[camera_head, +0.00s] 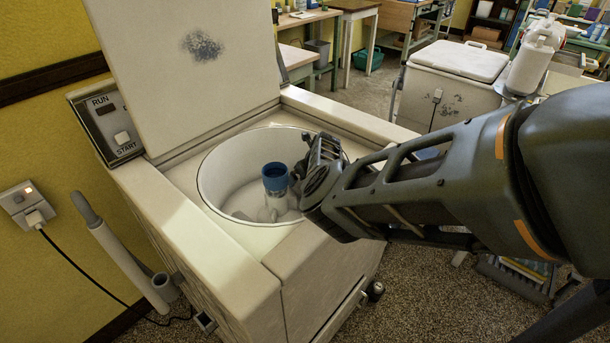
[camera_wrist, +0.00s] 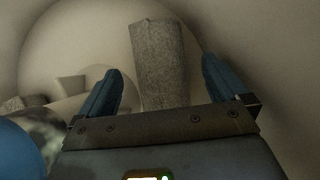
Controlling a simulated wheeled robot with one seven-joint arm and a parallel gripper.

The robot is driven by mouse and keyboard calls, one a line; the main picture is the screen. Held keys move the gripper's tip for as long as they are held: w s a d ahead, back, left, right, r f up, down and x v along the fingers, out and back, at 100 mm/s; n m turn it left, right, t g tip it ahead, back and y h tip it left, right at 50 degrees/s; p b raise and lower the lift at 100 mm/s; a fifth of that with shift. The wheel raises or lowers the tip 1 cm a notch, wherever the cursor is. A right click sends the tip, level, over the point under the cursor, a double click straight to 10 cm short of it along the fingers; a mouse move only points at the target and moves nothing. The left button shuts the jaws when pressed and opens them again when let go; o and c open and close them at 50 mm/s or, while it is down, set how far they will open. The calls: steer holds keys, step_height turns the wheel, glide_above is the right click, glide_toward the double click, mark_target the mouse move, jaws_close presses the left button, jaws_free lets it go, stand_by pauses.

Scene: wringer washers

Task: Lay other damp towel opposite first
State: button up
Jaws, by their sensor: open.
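A grey speckled piece that looks like a damp towel (camera_wrist: 162,55) shows in the wrist view inside the pale round tub, in the gap between my fingers. I cannot tell how deep it sits between them. My gripper (camera_wrist: 160,75) is open, its two blue fingers on either side of the towel in the picture. In the head view my gripper (camera_head: 322,160) reaches down into the tub (camera_head: 222,165) at its right side, and its fingertips are hidden. The blue-topped agitator (camera_head: 274,178) stands in the tub, left of my gripper. No other towel shows clearly.
The washer's lid (camera_head: 190,70) stands open behind the tub. The control panel (camera_head: 108,125) is at the left. Blue and pale agitator parts (camera_wrist: 18,150) crowd the wrist view's lower left. A second white washer (camera_head: 455,75) stands behind my arm.

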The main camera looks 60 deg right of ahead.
steer(key=shift+r, duration=0.1)
steer(key=shift+p+v, duration=0.85)
steer(key=shift+v, duration=3)
